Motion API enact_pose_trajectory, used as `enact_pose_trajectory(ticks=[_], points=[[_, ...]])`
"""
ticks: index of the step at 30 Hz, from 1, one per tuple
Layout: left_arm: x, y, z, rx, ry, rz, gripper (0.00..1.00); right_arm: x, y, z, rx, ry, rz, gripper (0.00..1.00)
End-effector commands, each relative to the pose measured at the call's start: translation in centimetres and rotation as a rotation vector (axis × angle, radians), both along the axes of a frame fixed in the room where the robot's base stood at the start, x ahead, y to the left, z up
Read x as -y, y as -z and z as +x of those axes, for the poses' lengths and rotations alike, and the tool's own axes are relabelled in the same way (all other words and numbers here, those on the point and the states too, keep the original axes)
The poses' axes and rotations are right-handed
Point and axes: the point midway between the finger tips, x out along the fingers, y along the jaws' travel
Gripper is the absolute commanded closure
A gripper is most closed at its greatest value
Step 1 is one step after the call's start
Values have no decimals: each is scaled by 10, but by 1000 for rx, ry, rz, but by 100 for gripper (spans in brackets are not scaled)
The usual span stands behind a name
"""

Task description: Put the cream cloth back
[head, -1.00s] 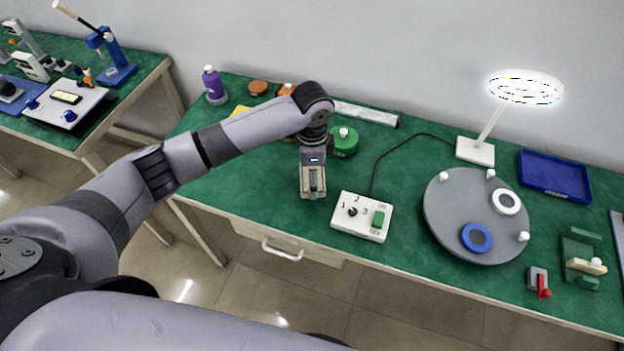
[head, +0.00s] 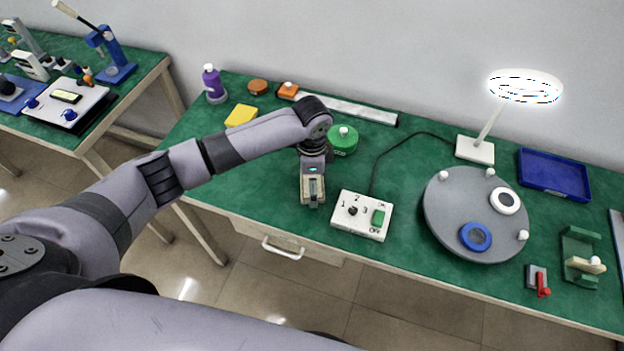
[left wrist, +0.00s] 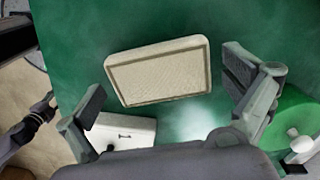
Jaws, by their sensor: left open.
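The cream cloth (left wrist: 160,70) appears in the left wrist view as a flat, folded cream rectangle with a brown line near its edge. It is over the green table top. My left gripper (left wrist: 168,82) is open, with one finger on each side of the cloth and visible gaps to both. In the head view my left gripper (head: 313,198) points down just left of the white switch box (head: 362,215). There the cloth is largely hidden by the gripper. I cannot tell the height of the fingers above the table. My right gripper is not in view.
A green canister (head: 343,142) stands just behind the gripper. A yellow sponge (head: 241,116) and purple bottle (head: 213,84) are at the back left. A grey turntable (head: 450,215), ring lamp (head: 478,151) and blue tray (head: 555,175) are to the right. The table is clear left of the gripper.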

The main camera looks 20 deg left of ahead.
Motion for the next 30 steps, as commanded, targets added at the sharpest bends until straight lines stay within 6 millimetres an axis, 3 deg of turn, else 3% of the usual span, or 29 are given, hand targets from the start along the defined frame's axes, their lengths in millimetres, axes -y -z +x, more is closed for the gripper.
enact_pose_trajectory(ticks=[11,24,30], points=[[0,-10,1,2,0,0,0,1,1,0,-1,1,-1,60],[0,-98,2,4,0,-1,0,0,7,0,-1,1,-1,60],[0,-120,1,0,1,-1,0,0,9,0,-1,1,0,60]])
